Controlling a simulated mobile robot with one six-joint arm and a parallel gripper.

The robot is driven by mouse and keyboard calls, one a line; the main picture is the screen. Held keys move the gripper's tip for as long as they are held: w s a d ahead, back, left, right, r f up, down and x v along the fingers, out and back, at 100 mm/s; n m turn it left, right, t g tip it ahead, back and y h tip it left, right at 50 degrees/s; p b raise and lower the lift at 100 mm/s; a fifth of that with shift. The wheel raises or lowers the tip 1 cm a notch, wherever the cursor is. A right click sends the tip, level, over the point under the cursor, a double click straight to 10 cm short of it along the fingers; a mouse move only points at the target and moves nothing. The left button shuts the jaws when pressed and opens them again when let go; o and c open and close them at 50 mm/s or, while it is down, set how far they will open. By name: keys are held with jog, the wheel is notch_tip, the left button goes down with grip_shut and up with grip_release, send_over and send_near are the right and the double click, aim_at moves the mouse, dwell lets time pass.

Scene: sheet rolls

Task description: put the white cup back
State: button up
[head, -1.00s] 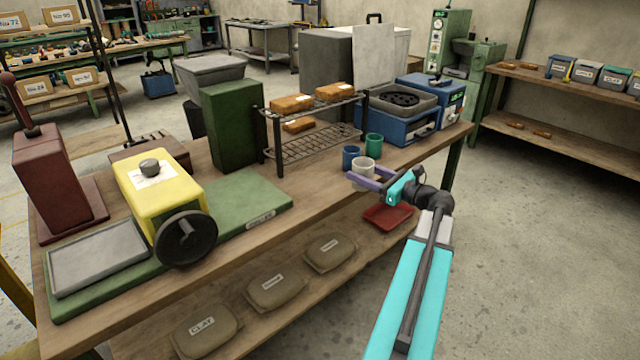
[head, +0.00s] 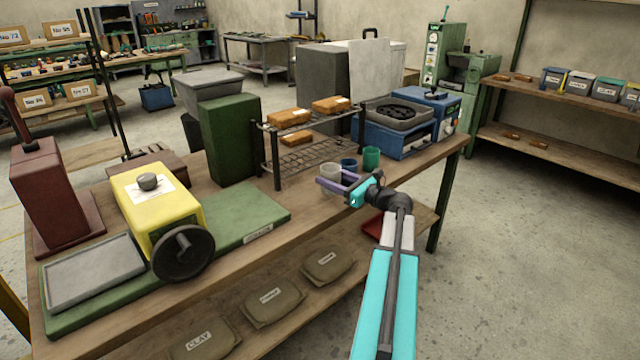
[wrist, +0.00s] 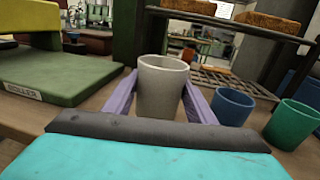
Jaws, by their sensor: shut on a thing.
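The white cup (head: 330,172) is upright between the purple fingers of my gripper (head: 335,184), near the front edge of the bench in the head view. In the wrist view the white cup (wrist: 161,86) stands between both fingers (wrist: 160,100), which are shut on it. A blue cup (head: 348,164) is just right of it, and a green cup (head: 371,157) is further right. The blue cup (wrist: 232,106) and green cup (wrist: 292,124) also show in the wrist view. I cannot tell whether the white cup's base touches the bench.
A wire rack (head: 300,160) with orange-brown blocks stands behind the cups. A green slab roller base (head: 235,215) with a yellow housing (head: 155,205) is to the left. A blue machine (head: 405,130) stands right. Bare bench lies between the roller and the cups.

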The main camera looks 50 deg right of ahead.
jog(key=shift+w+a+f, duration=0.1)
jog(key=shift+w, duration=0.85)
jog(key=shift+w+a+f, duration=0.1)
jog(key=shift+w, duration=0.85)
jog(key=shift+w, duration=0.65)
jog(key=shift+f, duration=1.8)
jog(key=shift+f, duration=0.15)
jog(key=o, duration=1.1)
jog(key=shift+c, duration=0.2)
jog(key=shift+s, duration=0.1)
jog(key=s, duration=1.1)
jog(key=shift+s+d, duration=0.4)
jog(key=shift+d, duration=0.05)
